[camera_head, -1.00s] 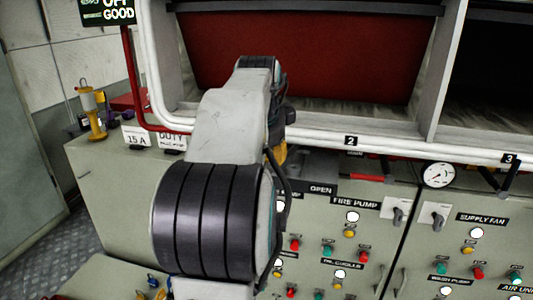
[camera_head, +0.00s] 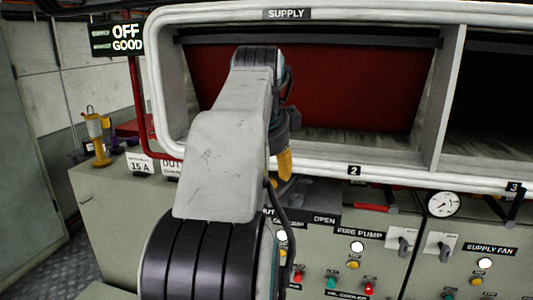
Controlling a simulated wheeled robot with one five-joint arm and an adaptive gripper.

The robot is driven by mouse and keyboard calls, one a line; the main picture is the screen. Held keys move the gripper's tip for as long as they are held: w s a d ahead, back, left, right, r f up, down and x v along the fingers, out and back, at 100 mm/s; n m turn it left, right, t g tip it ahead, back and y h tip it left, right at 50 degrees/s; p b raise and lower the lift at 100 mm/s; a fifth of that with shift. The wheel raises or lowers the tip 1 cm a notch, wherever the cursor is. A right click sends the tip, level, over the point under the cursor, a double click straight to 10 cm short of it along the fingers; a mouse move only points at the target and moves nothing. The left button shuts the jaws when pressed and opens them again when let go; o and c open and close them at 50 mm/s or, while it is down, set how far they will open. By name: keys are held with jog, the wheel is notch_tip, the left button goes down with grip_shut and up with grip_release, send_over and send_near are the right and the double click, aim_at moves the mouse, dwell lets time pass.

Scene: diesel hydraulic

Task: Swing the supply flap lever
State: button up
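The SUPPLY sign (camera_head: 286,14) sits on the white frame above a bay with a dark red flap panel (camera_head: 330,85). Below the frame, near label 2, is a dark lever with a red part (camera_head: 375,207); I cannot tell for certain that it is the supply flap lever. My arm reaches up across the bay. The yellow tip of my gripper (camera_head: 285,165) hangs in front of the bay's lower edge, left of label 2 and apart from that lever. Most of the gripper is hidden behind my arm, so its opening does not show.
A green panel with buttons and FIRE PUMP (camera_head: 359,233) and SUPPLY FAN (camera_head: 490,248) labels lies below. A round gauge (camera_head: 443,204) and another dark lever (camera_head: 514,207) are at right. A yellow lamp (camera_head: 97,138) stands on the left cabinet.

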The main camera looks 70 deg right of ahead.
jog(key=shift+v, duration=2.15)
